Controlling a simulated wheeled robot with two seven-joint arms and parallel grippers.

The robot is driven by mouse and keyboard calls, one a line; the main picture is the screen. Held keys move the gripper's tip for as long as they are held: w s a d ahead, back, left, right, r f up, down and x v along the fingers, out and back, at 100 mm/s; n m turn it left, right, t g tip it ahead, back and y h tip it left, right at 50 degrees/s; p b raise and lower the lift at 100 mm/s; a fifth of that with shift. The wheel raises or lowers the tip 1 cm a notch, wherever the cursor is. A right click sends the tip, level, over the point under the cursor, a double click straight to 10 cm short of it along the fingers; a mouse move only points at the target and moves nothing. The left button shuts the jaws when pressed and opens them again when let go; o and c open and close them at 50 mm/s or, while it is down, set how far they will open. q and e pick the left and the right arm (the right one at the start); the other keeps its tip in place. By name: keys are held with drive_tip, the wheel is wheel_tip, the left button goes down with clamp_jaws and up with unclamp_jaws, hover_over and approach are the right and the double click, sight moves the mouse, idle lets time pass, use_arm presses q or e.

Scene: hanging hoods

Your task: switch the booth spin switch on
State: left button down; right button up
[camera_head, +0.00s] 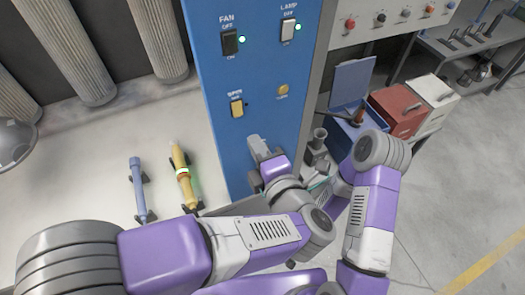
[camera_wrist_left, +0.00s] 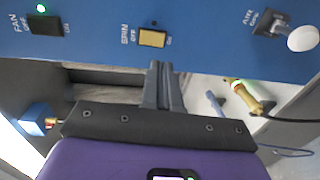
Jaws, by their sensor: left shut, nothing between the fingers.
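The spin switch is a yellow rocker (camera_head: 237,107) on the blue panel (camera_head: 262,70), below the black fan switch. In the left wrist view the spin switch (camera_wrist_left: 152,38) has OFF at its left and ON at its right. A small dot beside it is dark, unlit. Which way the rocker is tipped is too small to tell. My left gripper (camera_head: 258,144) is below the spin switch in the head view. In the left wrist view its fingertips (camera_wrist_left: 162,68) are together, empty, and appear just short of the switch. My right gripper cannot be made out.
The fan switch (camera_head: 229,42) and lamp switch (camera_head: 288,29) have lit green lights beside them. A white-knobbed lever (camera_wrist_left: 302,38) shows in the wrist view. A yellow tool (camera_head: 182,172) and blue tool (camera_head: 138,188) are at left.

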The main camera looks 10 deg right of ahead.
sight(238, 114)
use_arm(q)
drive_tip(key=x, duration=0.8)
drive_tip(key=shift+w+a+p, duration=0.1)
drive_tip(key=shift+w+p, duration=0.3)
use_arm(e)
drive_tip(key=shift+r, duration=0.45)
